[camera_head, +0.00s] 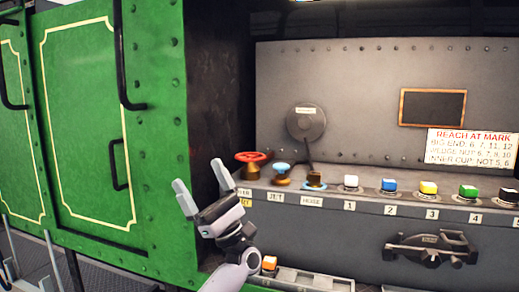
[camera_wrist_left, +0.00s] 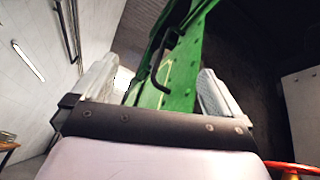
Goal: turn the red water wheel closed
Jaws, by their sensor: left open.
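The red water wheel (camera_head: 251,158) sits on a short stem at the left end of the grey shelf, beside the green cab wall. Part of its red rim also shows at the lower right corner of the left wrist view (camera_wrist_left: 293,168). My left gripper (camera_head: 203,190) is open and empty, to the left of the wheel and apart from it, its fingers pointing up. In the left wrist view its two fingers (camera_wrist_left: 152,88) stand wide apart with the green panel beyond them. My right gripper is not in view.
A blue-topped valve (camera_head: 282,172) and a brown valve (camera_head: 315,180) stand right of the wheel. Several coloured knobs follow along the shelf (camera_head: 400,202). The green cab side (camera_head: 90,120) with black handles bounds the left. A tray (camera_head: 310,281) lies below the shelf.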

